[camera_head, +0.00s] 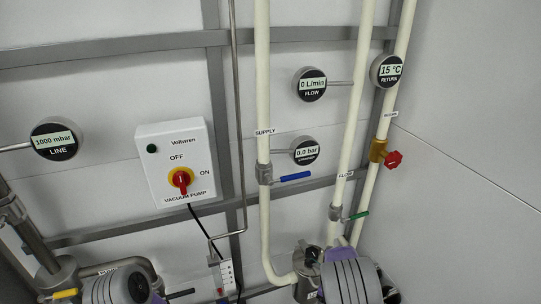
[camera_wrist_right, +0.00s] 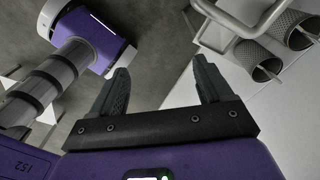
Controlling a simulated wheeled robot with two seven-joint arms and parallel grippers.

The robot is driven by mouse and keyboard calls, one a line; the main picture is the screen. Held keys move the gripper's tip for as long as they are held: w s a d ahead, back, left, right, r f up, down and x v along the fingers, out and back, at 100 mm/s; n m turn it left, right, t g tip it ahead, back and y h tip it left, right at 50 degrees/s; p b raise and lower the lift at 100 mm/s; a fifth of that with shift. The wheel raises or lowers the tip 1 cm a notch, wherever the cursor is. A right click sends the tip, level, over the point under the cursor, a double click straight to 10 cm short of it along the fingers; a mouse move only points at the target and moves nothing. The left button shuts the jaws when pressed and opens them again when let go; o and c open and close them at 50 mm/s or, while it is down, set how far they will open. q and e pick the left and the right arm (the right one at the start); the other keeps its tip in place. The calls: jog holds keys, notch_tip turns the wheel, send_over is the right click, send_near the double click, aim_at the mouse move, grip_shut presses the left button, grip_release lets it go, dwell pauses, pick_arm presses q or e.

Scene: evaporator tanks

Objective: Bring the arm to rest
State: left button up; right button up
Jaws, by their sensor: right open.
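My right gripper (camera_wrist_right: 160,64) is open in the right wrist view. Its two dark fingers stand apart with nothing between them, and grey floor shows beyond them. Purple and grey parts of my arms show at the bottom of the head view, at the left and right of centre. Neither gripper's fingers can be made out there, and my left gripper is not seen.
The wall holds a vacuum pump switch box (camera_head: 177,163), a line gauge (camera_head: 55,140), and cream pipes with a blue-handled valve (camera_head: 292,177) and a red-knobbed valve (camera_head: 393,159). In the wrist view, a pale frame with mesh cylinders (camera_wrist_right: 262,66) stands right of the fingers.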

jog(key=s+f+n+y+b, duration=0.1)
jog(key=s+f+n+b, duration=0.4)
jog(key=s+f+n, duration=0.75)
jog(key=s+a+f+n+y+b, duration=0.1)
jog(key=s+a+f+n+b, duration=0.1)
jog(key=s+a+f+n, duration=0.1)
jog(key=s+a+f+n+t+y+b, duration=0.1)
jog(key=s+a+f+n+y+b, duration=0.1)
jog(key=s+a+n, duration=0.4)
jog(key=s+f+n, duration=0.1)
jog(key=s, duration=0.2)
jog(key=shift+s+f, duration=0.25)
jog(key=shift+s, duration=0.15)
jog(key=shift+c, duration=0.4)
